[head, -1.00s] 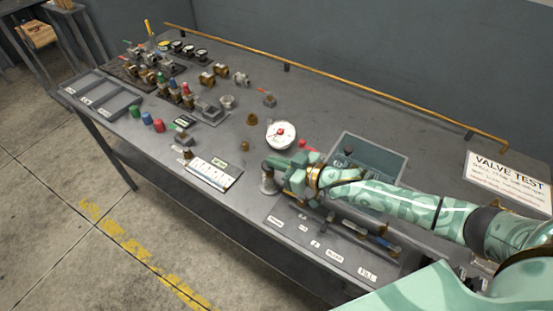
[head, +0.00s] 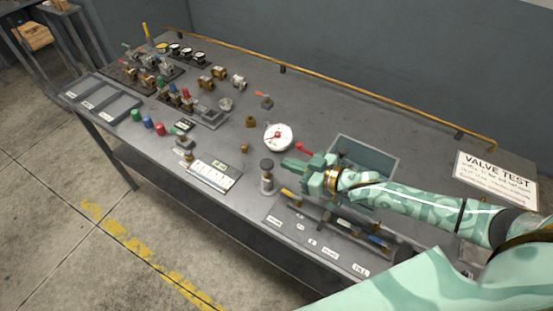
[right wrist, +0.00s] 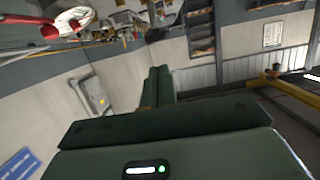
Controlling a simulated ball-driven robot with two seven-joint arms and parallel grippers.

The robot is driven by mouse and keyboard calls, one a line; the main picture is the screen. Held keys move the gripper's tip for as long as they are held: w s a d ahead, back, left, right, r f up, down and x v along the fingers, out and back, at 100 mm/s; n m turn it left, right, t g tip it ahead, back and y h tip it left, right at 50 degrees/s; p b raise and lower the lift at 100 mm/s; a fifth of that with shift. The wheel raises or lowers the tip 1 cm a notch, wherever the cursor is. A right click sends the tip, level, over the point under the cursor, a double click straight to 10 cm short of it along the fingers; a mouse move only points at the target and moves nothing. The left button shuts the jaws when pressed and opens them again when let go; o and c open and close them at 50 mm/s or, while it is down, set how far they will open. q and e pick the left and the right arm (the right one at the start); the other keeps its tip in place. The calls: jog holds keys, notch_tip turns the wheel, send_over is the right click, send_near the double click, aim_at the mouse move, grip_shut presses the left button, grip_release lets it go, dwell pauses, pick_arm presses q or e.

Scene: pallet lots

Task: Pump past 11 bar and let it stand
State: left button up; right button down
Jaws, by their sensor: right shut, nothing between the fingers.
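A round white dial gauge (head: 278,137) with red markings sits mid-bench; its reading is too small to make out. A red-tipped lever (head: 304,148) lies just right of it. A short metal post with a dark round knob (head: 267,164) stands upright in front of the gauge. My right gripper (head: 287,163) is shut and empty, fingers pointing left, between the post and the lever, apart from the knob. In the right wrist view its closed fingers (right wrist: 160,86) hold nothing, and a red and white part (right wrist: 70,22) shows at the top left. My left gripper is out of view.
A labelled tool tray (head: 315,240) lies at the front edge. Valves and fittings crowd the bench's left, with red, blue and green caps near a grey tray (head: 100,98). A brass rail (head: 320,83) runs along the back.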

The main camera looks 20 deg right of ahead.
jog(key=shift+v, duration=2.3)
